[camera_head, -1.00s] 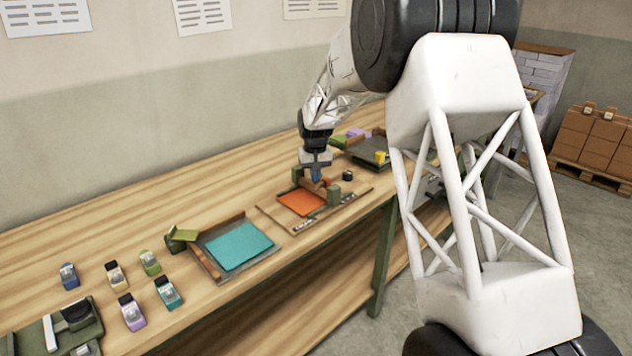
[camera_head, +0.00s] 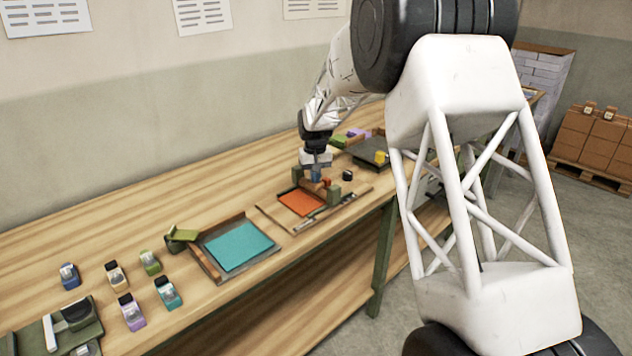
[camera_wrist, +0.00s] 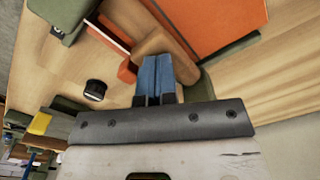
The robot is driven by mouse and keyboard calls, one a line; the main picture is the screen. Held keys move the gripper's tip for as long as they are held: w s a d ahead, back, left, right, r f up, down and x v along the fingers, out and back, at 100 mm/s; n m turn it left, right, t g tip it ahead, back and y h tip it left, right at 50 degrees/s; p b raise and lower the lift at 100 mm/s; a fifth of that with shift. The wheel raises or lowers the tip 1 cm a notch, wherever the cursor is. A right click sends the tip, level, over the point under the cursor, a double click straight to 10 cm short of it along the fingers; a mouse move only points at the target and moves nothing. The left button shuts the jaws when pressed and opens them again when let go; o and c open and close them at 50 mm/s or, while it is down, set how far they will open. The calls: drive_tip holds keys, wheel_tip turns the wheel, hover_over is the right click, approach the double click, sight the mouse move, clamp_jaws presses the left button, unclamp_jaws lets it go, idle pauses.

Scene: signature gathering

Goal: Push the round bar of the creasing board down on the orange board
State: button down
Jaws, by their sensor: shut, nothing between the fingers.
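The creasing board (camera_head: 270,212) is a wooden base on the bench, with the orange board (camera_head: 300,203) lying flat on it. The orange board also shows in the wrist view (camera_wrist: 215,22). The brown round bar (camera_head: 312,186) spans between two green end blocks; in the wrist view the bar (camera_wrist: 158,44) runs beside the orange board's edge. My gripper (camera_head: 317,177) is over the bar, pointing down. Its blue fingers (camera_wrist: 156,66) are together and empty, with the tips at the bar's edge. I cannot tell whether they touch it. The fingers hide part of the bar.
Green end blocks (camera_head: 333,195) flank the bar. A small dark round thing (camera_head: 347,175) stands behind the board. A tray with a teal sheet (camera_head: 238,246) is at the left, with several small stamps beyond. A dark tray with a yellow piece (camera_head: 380,157) is at the back right.

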drive_tip(key=shift+r, duration=3.4)
drive_tip(key=shift+d, duration=0.1)
drive_tip(key=shift+s+d+r, duration=0.15)
drive_tip(key=shift+s+r, duration=0.1)
drive_tip(key=s+d+r+m, duration=0.1)
drive_tip(key=s+d+r, duration=0.35)
drive_tip(key=s, duration=0.45)
drive_tip(key=s+d+r+t, duration=0.1)
drive_tip(key=s+d+r, duration=0.35)
drive_tip(key=s, duration=0.45)
drive_tip(key=s+d+r+m, duration=0.1)
drive_tip(key=s+d+r, duration=0.2)
drive_tip(key=s+d, duration=0.45)
drive_tip(key=s+d+f, duration=0.1)
drive_tip(key=s+d, duration=0.1)
drive_tip(key=s, duration=0.8)
drive_tip(key=s+d+f+t, duration=0.1)
drive_tip(key=s+f, duration=0.1)
drive_tip(key=s, duration=0.9)
drive_tip(key=s+d+f+m, duration=0.1)
drive_tip(key=s+d, duration=0.1)
drive_tip(key=s, duration=0.9)
drive_tip(key=shift+d+f+t, duration=0.3)
drive_tip(key=shift+d+f, duration=0.05)
drive_tip(key=shift+f, duration=0.05)
drive_tip(key=shift+w, duration=0.1)
